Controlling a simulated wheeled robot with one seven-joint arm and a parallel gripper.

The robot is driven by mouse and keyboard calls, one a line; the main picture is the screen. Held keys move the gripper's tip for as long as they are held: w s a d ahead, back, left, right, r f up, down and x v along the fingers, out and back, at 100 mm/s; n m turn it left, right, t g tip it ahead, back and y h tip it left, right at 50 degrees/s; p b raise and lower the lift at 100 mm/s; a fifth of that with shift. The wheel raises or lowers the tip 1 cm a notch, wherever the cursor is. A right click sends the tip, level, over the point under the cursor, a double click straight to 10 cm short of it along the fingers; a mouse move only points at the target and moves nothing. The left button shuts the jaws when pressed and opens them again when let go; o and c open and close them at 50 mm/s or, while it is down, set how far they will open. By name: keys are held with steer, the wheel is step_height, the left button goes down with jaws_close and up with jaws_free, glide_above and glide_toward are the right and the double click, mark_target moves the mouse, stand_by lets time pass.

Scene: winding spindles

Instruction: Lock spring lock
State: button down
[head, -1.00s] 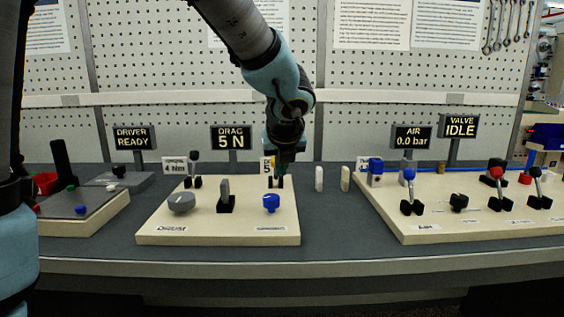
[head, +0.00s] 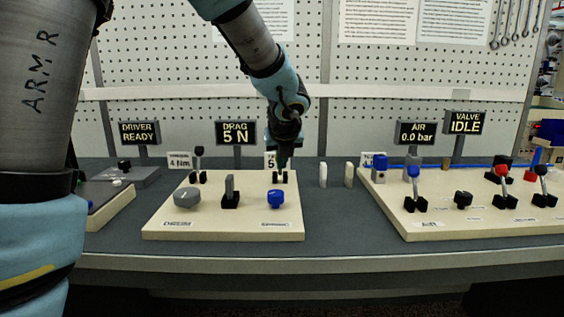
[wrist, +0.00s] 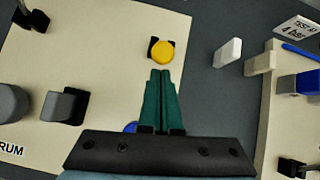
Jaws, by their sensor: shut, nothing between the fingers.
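A cream drum board (head: 222,222) stands on the bench. At its back right is a small lever with a round yellow knob (wrist: 163,55) and a black bracket, which also shows in the head view (head: 279,177). My gripper (head: 284,161) is over this lever, pointing down. In the wrist view its green fingers (wrist: 160,74) are together and empty, with the tips just short of the yellow knob. I cannot tell whether they touch it. The gripper hides the knob in the head view. No readable label tells which control is the spring lock.
The drum board also bears a grey knob (head: 187,197), an upright grey lever (head: 230,190), a blue knob (head: 276,198) and a black-knobbed lever (head: 199,158). Two pale upright pieces (head: 348,174) stand to its right, before the valve board (head: 455,229). The bench front is clear.

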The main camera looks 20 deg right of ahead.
steer(key=shift+r, duration=0.15)
steer(key=shift+w+r+p, duration=0.15)
steer(key=shift+r+p, duration=0.1)
steer(key=shift+p, duration=0.8)
steer(key=shift+d, duration=0.1)
